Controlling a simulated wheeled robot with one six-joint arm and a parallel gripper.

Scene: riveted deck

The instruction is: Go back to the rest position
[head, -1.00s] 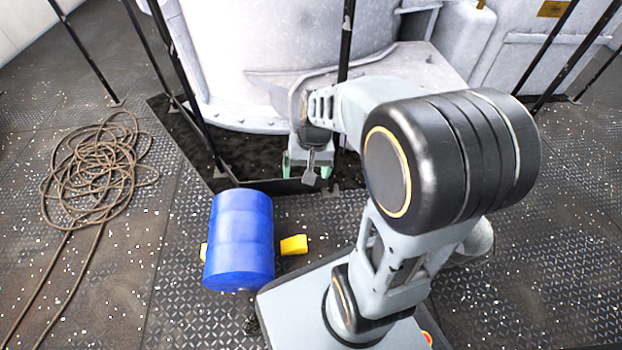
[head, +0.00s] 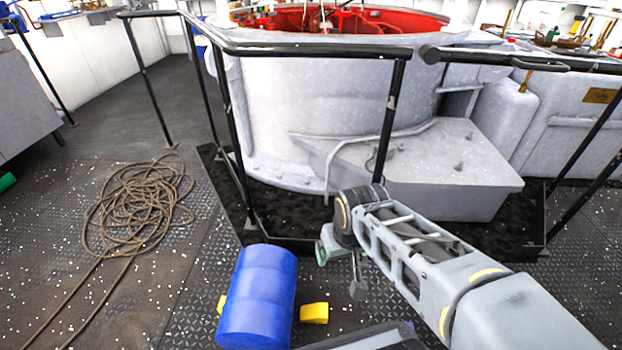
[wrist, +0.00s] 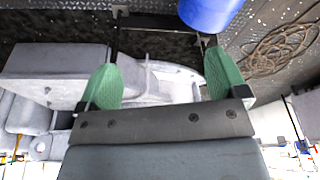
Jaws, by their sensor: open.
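My gripper shows in the wrist view (wrist: 163,80) with its two green fingers spread apart and nothing between them. In the head view my gripper (head: 338,262) is partly hidden behind my own arm, above the deck close to the railing base. The drum also shows at the top of the wrist view (wrist: 208,8).
Yellow blocks (head: 314,313) lie beside the drum. A coil of rope (head: 135,208) lies on the deck at left. A black railing (head: 290,49) surrounds a large pale round housing (head: 300,110) with a red interior. Open deck lies at far left.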

